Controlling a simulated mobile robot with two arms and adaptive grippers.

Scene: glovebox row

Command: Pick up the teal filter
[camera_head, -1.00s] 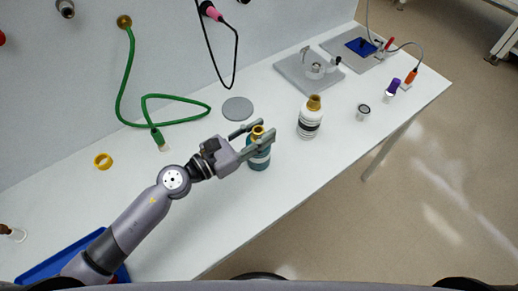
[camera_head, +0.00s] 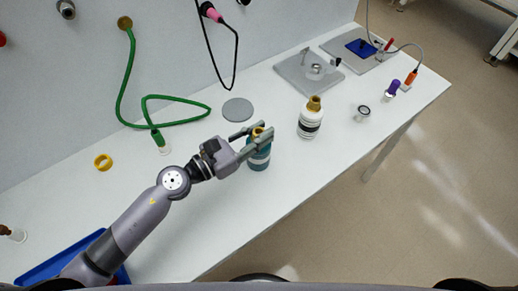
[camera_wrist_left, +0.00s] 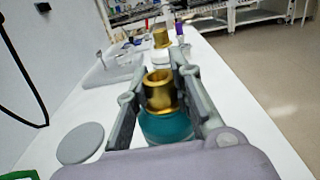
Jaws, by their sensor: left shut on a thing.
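The teal filter (camera_head: 259,158) is a teal bottle-shaped body with a brass neck on top. It stands upright on the white bench, near the front edge. My left gripper (camera_head: 257,138) reaches it from the left and is shut on it, one finger on each side at the brass neck. In the left wrist view the filter (camera_wrist_left: 166,128) sits between the two fingers, its brass neck open at the top. Its lower part is hidden there by my gripper. I cannot see my right gripper.
A white filter with a brass neck (camera_head: 310,118) stands just right of the teal one. A grey disc (camera_head: 238,109) lies behind it. A blue tray (camera_head: 62,258) is at front left. A small cup (camera_head: 362,113) stands right.

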